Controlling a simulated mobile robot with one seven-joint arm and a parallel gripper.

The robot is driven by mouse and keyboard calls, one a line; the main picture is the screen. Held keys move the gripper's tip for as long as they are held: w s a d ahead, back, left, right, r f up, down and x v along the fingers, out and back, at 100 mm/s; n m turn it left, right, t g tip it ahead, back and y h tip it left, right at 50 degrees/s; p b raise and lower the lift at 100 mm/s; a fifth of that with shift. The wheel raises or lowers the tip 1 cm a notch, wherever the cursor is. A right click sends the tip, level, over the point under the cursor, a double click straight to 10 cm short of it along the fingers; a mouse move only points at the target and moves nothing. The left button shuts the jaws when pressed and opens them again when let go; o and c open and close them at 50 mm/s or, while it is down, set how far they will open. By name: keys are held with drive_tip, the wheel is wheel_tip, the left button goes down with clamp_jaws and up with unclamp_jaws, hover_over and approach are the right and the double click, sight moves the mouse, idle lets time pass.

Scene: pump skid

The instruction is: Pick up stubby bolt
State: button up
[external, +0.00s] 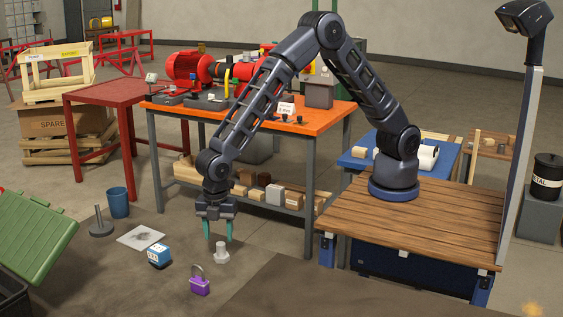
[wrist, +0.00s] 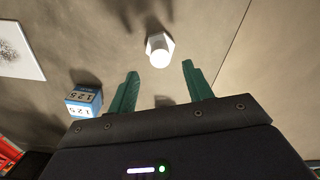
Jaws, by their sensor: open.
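The stubby bolt (external: 221,252) is pale grey-white, with a wide hexagonal head on the floor and a short round shank standing up. In the wrist view the bolt (wrist: 159,49) is seen nearly end-on, a little beyond the fingertips and between their lines. My gripper (external: 218,238) points down just above the bolt, with its two green fingers apart. In the wrist view my gripper (wrist: 160,72) is open, and nothing is between the fingers.
A blue-and-white box (external: 159,256) and a purple padlock (external: 200,284) lie left of the bolt. A white sheet (external: 140,237), a grey weighted stand (external: 101,225) and a blue cup (external: 118,203) are farther left. The orange-topped bench (external: 330,118) stands behind. Floor around the bolt is clear.

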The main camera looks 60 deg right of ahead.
sight(220, 244)
drive_tip(key=shift+d+f, duration=0.2)
drive_tip(key=shift+f, duration=1.2)
drive_tip(key=shift+d+f, duration=0.15)
drive_tip(key=shift+f, duration=1.25)
clamp_jaws()
drive_tip(key=shift+r, duration=0.15)
